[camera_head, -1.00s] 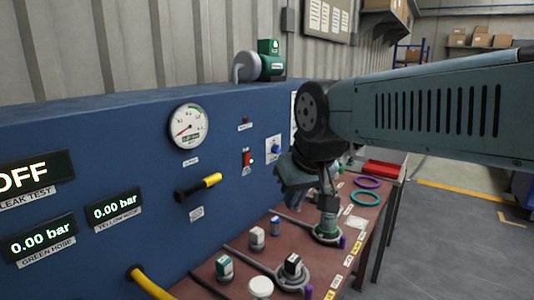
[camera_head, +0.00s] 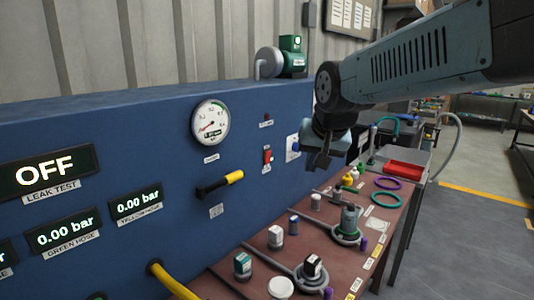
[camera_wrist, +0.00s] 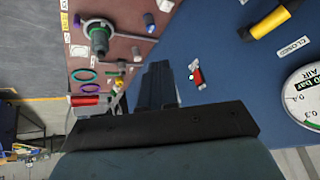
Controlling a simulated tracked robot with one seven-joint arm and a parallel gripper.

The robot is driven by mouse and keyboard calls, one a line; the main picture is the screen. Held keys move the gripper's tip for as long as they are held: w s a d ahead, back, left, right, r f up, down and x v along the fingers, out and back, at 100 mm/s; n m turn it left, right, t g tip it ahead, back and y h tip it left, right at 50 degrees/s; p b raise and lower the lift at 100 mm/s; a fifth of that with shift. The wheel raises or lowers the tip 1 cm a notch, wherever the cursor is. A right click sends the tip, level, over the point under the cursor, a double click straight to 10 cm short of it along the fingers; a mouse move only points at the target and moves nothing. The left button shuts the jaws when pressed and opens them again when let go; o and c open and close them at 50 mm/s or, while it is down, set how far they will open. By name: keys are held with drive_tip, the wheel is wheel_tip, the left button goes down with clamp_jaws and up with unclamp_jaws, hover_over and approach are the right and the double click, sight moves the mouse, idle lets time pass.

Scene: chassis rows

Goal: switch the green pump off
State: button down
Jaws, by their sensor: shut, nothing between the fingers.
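The green pump (camera_head: 292,55), with a grey rounded motor end, sits on top of the blue panel's right end. A red rocker switch (camera_head: 267,156) is on the panel face below a small dark red lamp (camera_head: 266,118); its label is too small to read. My gripper (camera_head: 319,160) is shut and empty, in front of the panel's right end, to the right of the red switch. The red switch also shows in the wrist view (camera_wrist: 197,77), just beside my shut fingers (camera_wrist: 160,82) and apart from them. I cannot tell the switch's position.
A black and yellow lever (camera_head: 220,184) sticks out left of the switch, under a round gauge (camera_head: 210,124). A blue knob on a white plate (camera_head: 292,148) is beside my gripper. The brown bench (camera_head: 325,228) below carries several fittings and rings. Leak test display reads OFF.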

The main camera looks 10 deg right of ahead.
drive_tip(key=w+m+t, duration=0.1)
drive_tip(key=w+m, duration=0.4)
drive_tip(key=w, duration=1.2)
drive_tip(key=shift+w+d+m, duration=0.2)
drive_tip(key=shift+m, duration=0.2)
approach(268, 157)
drive_tip(key=shift+s+d+x, duration=0.1)
drive_tip(key=shift+d+x, duration=0.15)
drive_tip(key=shift+x, duration=0.8)
drive_tip(key=shift+s+d+x, duration=0.1)
drive_tip(key=shift+d+x, duration=0.1)
drive_tip(key=shift+x, duration=0.9)
drive_tip(key=shift+d+x, duration=0.25)
drive_tip(key=shift+x, duration=0.8)
drive_tip(key=shift+a+f, duration=0.1)
drive_tip(key=shift+f, duration=0.05)
